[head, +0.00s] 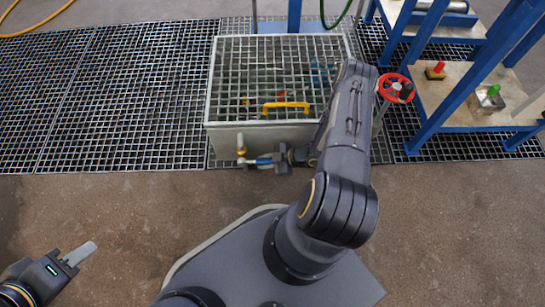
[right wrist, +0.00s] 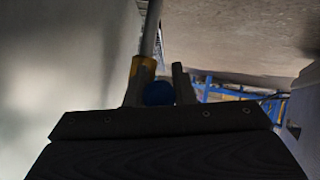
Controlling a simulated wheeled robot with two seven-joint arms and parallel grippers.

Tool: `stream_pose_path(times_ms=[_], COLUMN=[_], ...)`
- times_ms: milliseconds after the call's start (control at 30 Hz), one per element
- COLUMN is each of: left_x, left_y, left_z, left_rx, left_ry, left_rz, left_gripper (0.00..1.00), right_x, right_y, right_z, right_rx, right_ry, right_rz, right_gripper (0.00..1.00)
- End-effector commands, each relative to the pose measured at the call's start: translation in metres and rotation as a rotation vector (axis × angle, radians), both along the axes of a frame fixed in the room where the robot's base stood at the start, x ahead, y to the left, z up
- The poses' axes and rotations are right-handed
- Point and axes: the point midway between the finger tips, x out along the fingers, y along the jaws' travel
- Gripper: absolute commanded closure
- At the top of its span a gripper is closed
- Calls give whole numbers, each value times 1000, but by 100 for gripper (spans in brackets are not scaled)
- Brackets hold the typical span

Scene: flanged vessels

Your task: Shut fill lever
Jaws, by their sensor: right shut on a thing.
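A small brass-coloured valve (head: 241,151) sits low on the front of the grey box, with a blue-handled lever (head: 263,161) pointing right from it. My right gripper (head: 272,160) is at the lever's right end, shut on its handle. In the right wrist view, the blue handle (right wrist: 158,94) shows between the two fingers, with a yellow-brass part (right wrist: 144,66) and a grey pipe beyond. The fingers hide part of the lever. My left gripper (head: 79,254) is empty over the floor at lower left; its finger gap is not clear.
The grey box (head: 262,135) has a grating lid with a yellow handle (head: 286,106). A red handwheel (head: 396,88) stands right of it, beside a blue-framed bench (head: 455,105). Floor grating (head: 110,95) lies left; the brown floor in front is mostly clear.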

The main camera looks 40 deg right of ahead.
Motion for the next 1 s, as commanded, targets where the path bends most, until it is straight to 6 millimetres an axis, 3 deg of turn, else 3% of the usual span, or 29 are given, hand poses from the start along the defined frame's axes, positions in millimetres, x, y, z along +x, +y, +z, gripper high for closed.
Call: stream_pose_path(times_ms=[467, 500, 633, 1000], left_x=[0, 0, 0, 0], left_y=[0, 0, 0, 0], left_z=[-2, -2, -2, 3], left_rx=[0, 0, 0, 0], left_ry=[0, 0, 0, 0], left_rz=[0, 0, 0, 0], left_gripper=[64, 64, 64, 64], right_x=[2, 2, 1, -4], right_y=[6, 6, 5, 0], right_z=[-1, -1, -1, 4], right_rx=[14, 14, 13, 9], right_ry=[-10, -10, -8, -6], right_rz=[-1, -1, -1, -2], right_gripper=[100, 72, 55, 55])
